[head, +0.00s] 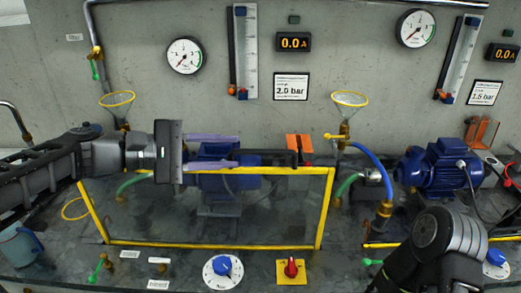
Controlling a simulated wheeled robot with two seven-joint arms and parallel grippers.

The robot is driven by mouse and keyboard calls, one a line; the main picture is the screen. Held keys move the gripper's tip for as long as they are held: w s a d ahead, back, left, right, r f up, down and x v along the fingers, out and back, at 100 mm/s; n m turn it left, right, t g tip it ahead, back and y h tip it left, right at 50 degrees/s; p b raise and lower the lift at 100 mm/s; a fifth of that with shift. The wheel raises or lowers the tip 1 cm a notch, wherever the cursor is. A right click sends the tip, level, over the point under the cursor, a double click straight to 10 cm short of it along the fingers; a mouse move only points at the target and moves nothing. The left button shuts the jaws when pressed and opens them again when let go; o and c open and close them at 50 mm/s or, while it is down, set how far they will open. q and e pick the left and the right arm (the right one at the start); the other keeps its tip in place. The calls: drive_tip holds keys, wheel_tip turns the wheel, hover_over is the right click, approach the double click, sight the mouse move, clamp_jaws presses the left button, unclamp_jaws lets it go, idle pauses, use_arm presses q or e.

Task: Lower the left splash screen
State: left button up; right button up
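The left splash screen (225,246) is a clear panel in a yellow frame. It stands upright in front of the blue left pump (217,183). A black bar (278,158), seemingly its handle, lies along the top edge. My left gripper (238,150) reaches in from the left at the height of the screen's top edge. Its two lavender fingers are spread apart and point right, towards the black bar. I see nothing held between them; whether they touch the screen cannot be told. My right arm shows at the lower right, but its gripper is out of view.
A second blue pump (437,167) stands at the right, with a blue hose (374,163) beside it. A blue knob (222,266) and a red knob (291,267) sit in front of the screen.

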sight(253, 152)
use_arm(q)
drive_tip(key=x, duration=0.7)
drive_tip(key=shift+w+d+f, duration=0.1)
drive_tip(key=shift+d, duration=0.2)
clamp_jaws()
idle(1.2)
